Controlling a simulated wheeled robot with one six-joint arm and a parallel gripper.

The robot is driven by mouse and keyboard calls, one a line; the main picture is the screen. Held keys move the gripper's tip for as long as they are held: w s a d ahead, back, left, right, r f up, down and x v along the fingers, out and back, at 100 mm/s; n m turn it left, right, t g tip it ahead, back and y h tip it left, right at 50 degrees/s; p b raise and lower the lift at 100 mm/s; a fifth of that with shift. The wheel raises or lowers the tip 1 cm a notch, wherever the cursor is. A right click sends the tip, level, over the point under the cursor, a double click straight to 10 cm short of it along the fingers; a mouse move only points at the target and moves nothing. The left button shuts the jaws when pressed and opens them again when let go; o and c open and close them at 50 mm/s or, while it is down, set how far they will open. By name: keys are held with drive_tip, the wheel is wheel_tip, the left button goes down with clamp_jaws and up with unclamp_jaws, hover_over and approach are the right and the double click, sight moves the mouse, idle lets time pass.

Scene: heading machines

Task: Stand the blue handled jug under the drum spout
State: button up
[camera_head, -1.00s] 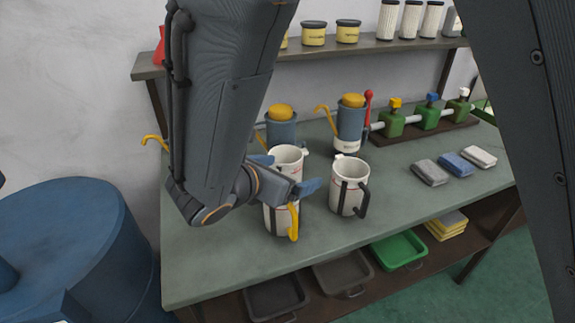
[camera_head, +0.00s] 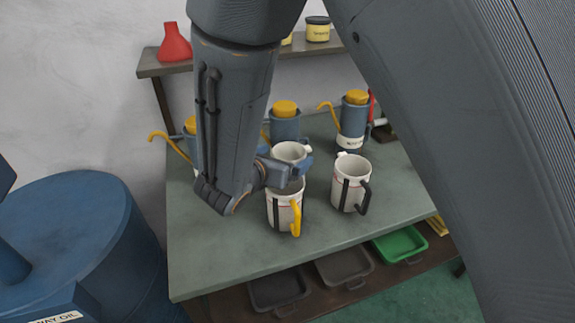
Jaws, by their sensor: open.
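Three pale jugs stand on the green-topped bench (camera_head: 230,258). The front jug (camera_head: 283,208) has a yellow handle, and the right jug (camera_head: 346,190) has a black one. No spout is clearly visible.
Blue oil cans with yellow tops, one of them (camera_head: 352,122) with a curved spout, stand behind the jugs. A red flask (camera_head: 174,42) is on the wall shelf. Trays, including a green one (camera_head: 399,244), lie under the bench. The bench's front left is clear.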

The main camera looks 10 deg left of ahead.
drive_tip(key=c, duration=1.6)
drive_tip(key=shift+c, duration=0.5)
drive_tip(key=shift+r, duration=0.1)
